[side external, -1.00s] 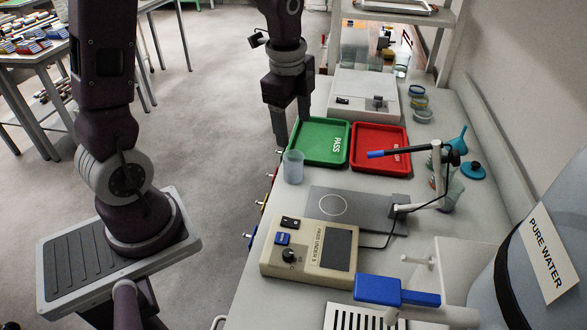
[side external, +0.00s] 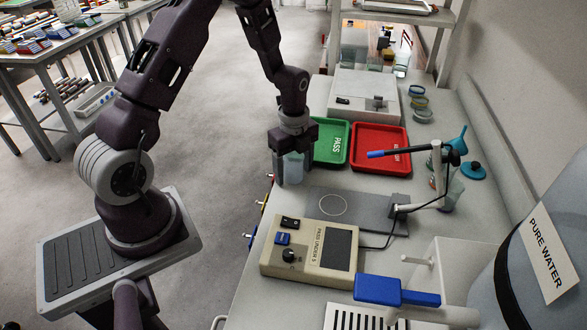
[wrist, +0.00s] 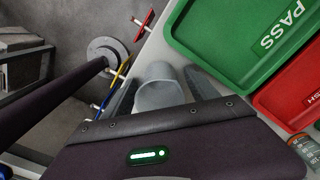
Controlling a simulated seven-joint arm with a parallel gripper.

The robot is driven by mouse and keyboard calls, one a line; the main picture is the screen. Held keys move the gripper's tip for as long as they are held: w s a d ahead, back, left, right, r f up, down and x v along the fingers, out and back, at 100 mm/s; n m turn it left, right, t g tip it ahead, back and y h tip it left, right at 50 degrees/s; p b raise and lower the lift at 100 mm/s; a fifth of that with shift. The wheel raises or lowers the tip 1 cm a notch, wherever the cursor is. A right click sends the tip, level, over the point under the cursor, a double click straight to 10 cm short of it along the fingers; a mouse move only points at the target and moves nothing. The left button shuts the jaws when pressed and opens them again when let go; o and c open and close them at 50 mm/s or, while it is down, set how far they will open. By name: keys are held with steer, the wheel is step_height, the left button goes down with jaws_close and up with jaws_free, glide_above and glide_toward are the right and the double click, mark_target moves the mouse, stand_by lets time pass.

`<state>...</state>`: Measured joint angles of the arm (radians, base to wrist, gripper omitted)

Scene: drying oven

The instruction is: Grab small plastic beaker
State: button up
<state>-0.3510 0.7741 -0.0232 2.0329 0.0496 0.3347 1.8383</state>
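The small plastic beaker (side external: 292,167) is a translucent bluish-grey cup. It stands upright on the bench near its left edge, in front of the green tray. My gripper (side external: 292,177) is lowered over it, with one finger on each side. The fingers are spread about as wide as the beaker. Whether either one touches it is hard to see.
A green PASS tray (side external: 319,153) and a red tray (side external: 380,168) lie just behind. A grey plate with a white circle (side external: 350,208) and a beige control box (side external: 309,249) are in front. A blue-tipped stand arm (side external: 395,152) reaches in from the right.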

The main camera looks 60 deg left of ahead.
steer(key=c, duration=1.3)
